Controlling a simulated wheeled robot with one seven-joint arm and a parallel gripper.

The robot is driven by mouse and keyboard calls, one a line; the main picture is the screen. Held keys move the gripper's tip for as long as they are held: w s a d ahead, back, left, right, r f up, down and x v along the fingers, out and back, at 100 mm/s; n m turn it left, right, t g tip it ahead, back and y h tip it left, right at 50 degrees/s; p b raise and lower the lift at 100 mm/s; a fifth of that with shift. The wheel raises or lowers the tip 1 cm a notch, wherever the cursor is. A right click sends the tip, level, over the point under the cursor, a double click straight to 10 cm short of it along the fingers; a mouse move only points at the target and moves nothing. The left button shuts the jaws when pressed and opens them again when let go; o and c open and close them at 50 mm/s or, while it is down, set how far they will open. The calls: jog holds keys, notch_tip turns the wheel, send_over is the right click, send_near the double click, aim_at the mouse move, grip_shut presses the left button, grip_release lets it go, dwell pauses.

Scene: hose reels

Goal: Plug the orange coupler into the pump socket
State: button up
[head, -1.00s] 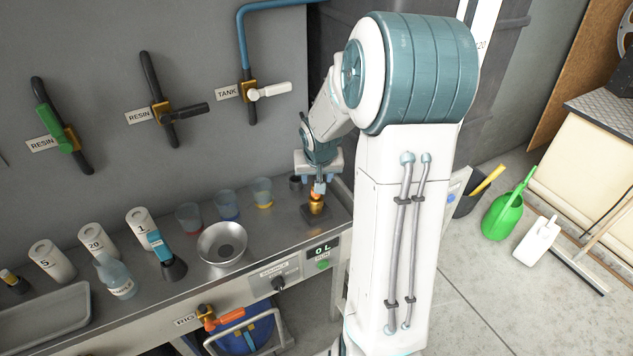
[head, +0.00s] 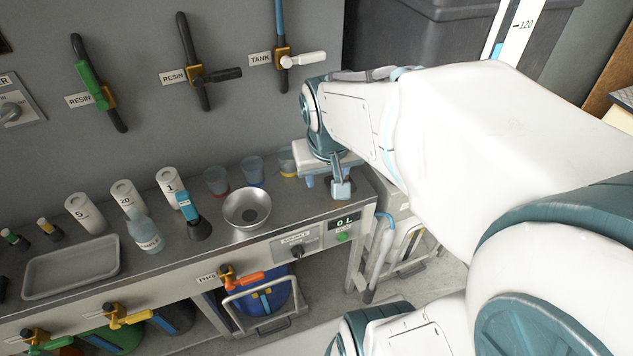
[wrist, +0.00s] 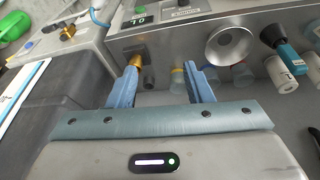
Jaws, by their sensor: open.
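My gripper (head: 341,188) is open at the right end of the metal bench, near the display panel. In the wrist view my two blue fingers (wrist: 163,82) stand apart with nothing seen between their tips. A brass-orange fitting (wrist: 137,59) shows just beyond the left finger; I cannot tell whether they touch. In the head view my gripper and arm hide this fitting. Another brass fitting (wrist: 68,32) sits on the pale unit at upper left in the wrist view. I cannot tell for sure which is the orange coupler and which the pump socket.
A metal funnel bowl (head: 247,208), a blue-topped dark tool (head: 190,216) and numbered white canisters (head: 128,197) stand left along the bench. A grey hose (head: 378,258) hangs past its right end. Labelled valves (head: 282,62) line the wall.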

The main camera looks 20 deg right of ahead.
jog(key=s+a+n+y, duration=0.1)
jog(key=s+a, duration=0.2)
jog(key=s, duration=0.3)
jog(key=shift+s+r, duration=0.2)
jog(key=shift+s, duration=0.2)
dwell(0.4)
jog(key=shift+c, duration=1.1)
